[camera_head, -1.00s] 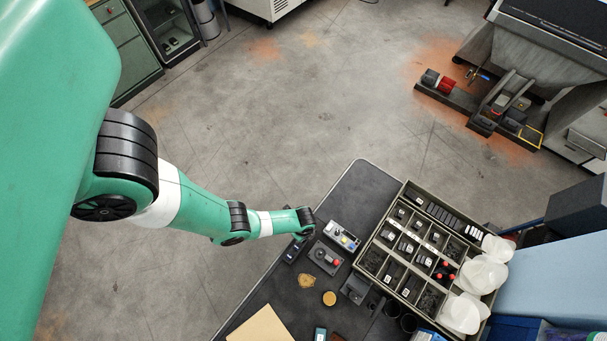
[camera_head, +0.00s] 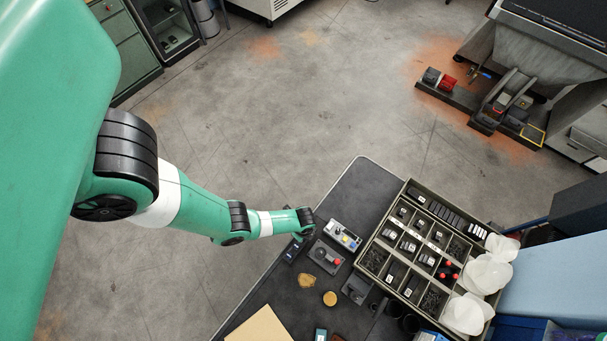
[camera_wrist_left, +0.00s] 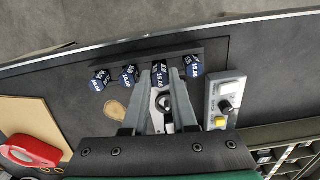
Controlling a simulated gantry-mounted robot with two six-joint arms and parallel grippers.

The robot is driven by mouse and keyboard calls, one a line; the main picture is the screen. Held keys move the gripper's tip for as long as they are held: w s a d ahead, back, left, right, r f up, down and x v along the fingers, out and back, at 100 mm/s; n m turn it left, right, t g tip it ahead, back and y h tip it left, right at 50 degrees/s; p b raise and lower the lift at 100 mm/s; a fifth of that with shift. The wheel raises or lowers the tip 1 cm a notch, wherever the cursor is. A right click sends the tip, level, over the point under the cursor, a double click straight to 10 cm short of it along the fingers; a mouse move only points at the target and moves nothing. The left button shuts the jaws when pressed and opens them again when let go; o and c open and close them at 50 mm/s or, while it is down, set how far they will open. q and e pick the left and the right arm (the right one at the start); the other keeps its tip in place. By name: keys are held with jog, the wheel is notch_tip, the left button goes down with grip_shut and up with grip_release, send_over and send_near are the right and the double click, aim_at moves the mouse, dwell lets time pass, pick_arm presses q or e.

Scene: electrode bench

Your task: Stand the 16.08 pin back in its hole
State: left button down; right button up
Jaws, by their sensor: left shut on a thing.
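In the left wrist view my left gripper (camera_wrist_left: 161,76) has its two fingers closed on a pin with a dark blue labelled head (camera_wrist_left: 160,68); I cannot read its label surely. It is in line with other blue labelled pins, two to its left (camera_wrist_left: 129,76) and one to its right (camera_wrist_left: 193,66). A long dark rack (camera_wrist_left: 150,55) lies along the row. The pin's lower end and its hole are hidden, so I cannot tell whether it is seated. In the head view my left gripper (camera_head: 301,236) is small at the bench's left edge. My right gripper is not in view.
A grey instrument box with a knob (camera_wrist_left: 224,104) stands close right of the gripper. A tan patch (camera_wrist_left: 115,109), a tan board (camera_wrist_left: 30,118) and a red object (camera_wrist_left: 32,152) lie to the left. A compartment crate (camera_head: 406,190) fills the bench's right side.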

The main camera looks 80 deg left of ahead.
pick_arm(q)
jog(key=shift+f+b, duration=0.5)
jog(key=shift+f, duration=0.15)
jog(key=c, duration=0.6)
grip_release()
jog(key=shift+r, duration=0.1)
notch_tip(320, 180, up, 11)
jog(key=p, duration=1.1)
jog(key=shift+r, duration=0.2)
